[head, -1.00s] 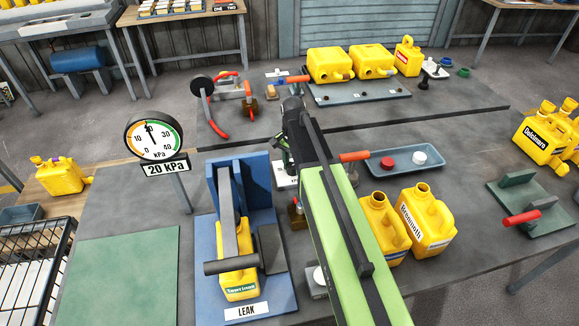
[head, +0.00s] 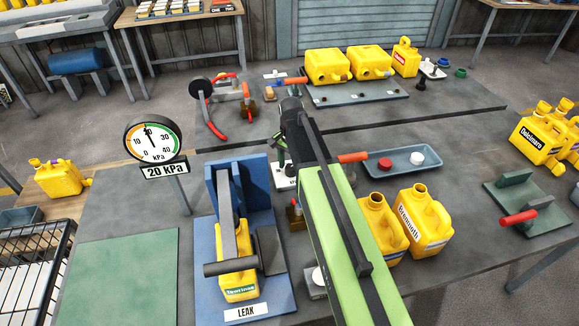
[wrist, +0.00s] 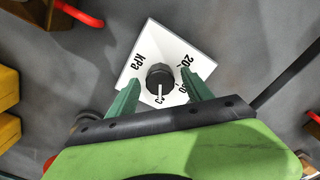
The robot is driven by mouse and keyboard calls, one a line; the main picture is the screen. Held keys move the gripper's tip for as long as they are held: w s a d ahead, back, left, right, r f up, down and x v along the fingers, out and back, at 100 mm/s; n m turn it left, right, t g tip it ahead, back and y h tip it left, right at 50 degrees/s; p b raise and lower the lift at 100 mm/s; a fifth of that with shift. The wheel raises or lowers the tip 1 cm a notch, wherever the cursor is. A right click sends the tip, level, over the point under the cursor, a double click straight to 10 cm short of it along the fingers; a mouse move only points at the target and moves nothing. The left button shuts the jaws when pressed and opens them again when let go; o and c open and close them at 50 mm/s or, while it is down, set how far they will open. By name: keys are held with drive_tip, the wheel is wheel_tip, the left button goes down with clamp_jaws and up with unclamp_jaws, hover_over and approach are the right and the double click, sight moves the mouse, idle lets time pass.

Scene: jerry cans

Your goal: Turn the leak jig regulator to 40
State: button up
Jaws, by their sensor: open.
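The regulator is a black knob (wrist: 160,76) with a white pointer line, on a white plate (wrist: 147,48) marked kPa and 20, with smaller numbers partly hidden. In the wrist view the line points down toward my gripper body, near a mark too small to read surely. My gripper (wrist: 160,77) is open, its green fingers on either side of the knob; contact cannot be told. In the head view my arm mostly hides the plate (head: 284,178). The round gauge (head: 152,140) has its needle near 20, and the sign below (head: 165,170) reads 20 kPa.
A yellow can (head: 238,268) sits in the blue LEAK jig (head: 262,210) left of my arm. Two open yellow cans (head: 424,222) stand close on its right. A blue tray (head: 396,173) with red and white caps lies behind them. A green mat (head: 120,275) is clear.

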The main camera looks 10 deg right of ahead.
sight(291, 167)
wheel_tip(291, 167, up, 17)
drive_tip(key=p, duration=1.6)
drive_tip(key=shift+f, duration=0.15)
drive_tip(key=s+f+n+b, duration=0.2)
drive_tip(key=s+n, duration=0.2)
drive_tip(key=s, duration=0.3)
drive_tip(key=s+a+f+n+b, duration=0.1)
drive_tip(key=s+f+n+b, duration=0.1)
drive_tip(key=s+n, duration=0.3)
drive_tip(key=s, duration=0.2)
drive_tip(key=shift+s+f+b, duration=0.3)
drive_tip(key=shift+f+b, duration=0.05)
drive_tip(key=shift+b, duration=0.05)
drive_tip(key=shift+a, duration=0.1)
drive_tip(key=shift+c, duration=0.5)
